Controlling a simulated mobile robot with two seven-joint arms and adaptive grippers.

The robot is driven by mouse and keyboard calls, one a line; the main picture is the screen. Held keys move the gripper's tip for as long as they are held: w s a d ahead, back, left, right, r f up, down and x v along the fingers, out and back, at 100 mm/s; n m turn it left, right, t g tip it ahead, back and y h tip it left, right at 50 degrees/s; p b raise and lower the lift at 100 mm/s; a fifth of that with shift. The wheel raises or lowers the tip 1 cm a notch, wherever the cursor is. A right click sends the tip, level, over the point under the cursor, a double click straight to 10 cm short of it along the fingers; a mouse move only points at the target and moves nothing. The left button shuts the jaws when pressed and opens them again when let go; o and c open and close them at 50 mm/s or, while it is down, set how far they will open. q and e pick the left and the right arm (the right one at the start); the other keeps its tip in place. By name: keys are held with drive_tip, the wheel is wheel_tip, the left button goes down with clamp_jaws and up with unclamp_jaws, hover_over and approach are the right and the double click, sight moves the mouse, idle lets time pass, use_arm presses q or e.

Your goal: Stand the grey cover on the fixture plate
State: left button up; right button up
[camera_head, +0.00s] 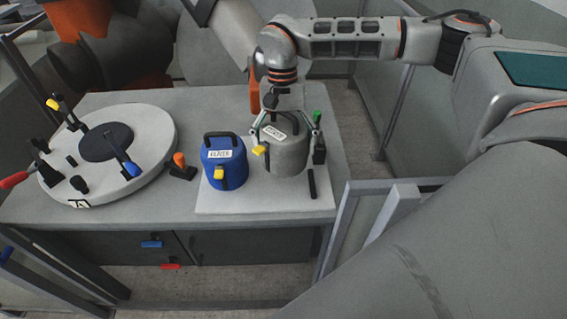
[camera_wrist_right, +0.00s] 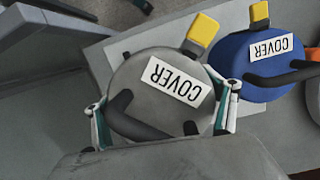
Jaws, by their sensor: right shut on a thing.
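The grey cover (camera_head: 285,157) is a rounded drum with a black handle, a white COVER label and a yellow tab, upright over the right part of a white board. My right gripper (camera_head: 285,132) comes down from above and is shut on it, one finger on each side. The right wrist view shows the same grey cover (camera_wrist_right: 150,85) between the fingers. Whether its base touches the board is unclear. The fixture plate (camera_head: 150,165) is a round pale disc with a dark round centre, at the left of the table. My left gripper is not in view.
A blue cover (camera_head: 226,172) with a yellow tab stands close left of the grey one on the white board (camera_head: 250,205). Clamps with red, blue, yellow and orange ends (camera_head: 180,160) stand on and beside the plate.

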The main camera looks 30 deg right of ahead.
sight(283, 123)
drive_tip(key=shift+f, duration=3.55)
drive_tip(key=shift+f, duration=0.15)
drive_tip(key=o, duration=2)
drive_tip(key=r, duration=0.4)
drive_tip(key=w+r, duration=0.1)
drive_tip(key=r, duration=0.3)
drive_tip(key=w+d+r, duration=0.1)
drive_tip(key=r, duration=0.3)
